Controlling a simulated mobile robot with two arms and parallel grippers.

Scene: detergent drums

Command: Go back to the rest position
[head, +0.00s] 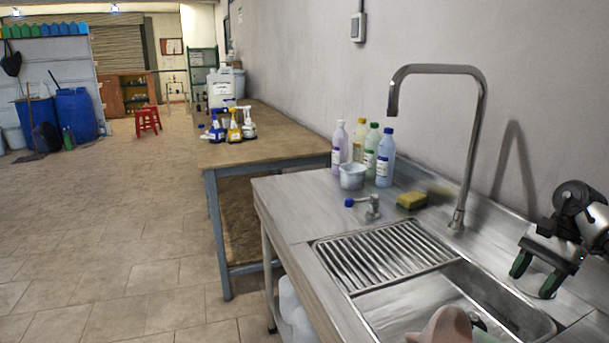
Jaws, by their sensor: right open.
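My right gripper (535,277) is in the head view at the right edge, above the right side of the steel sink counter (290,205). Its two green-tipped fingers are apart and nothing shows between them. My left gripper is not in the head view. Blue drums (76,115) stand far off at the left by the wall.
The tall faucet (470,150) rises left of my right gripper. Several bottles (385,158), a small tub (352,176) and a yellow sponge (411,200) stand on the counter. A wooden table (270,140) is behind it. The tiled floor (120,230) at left is clear.

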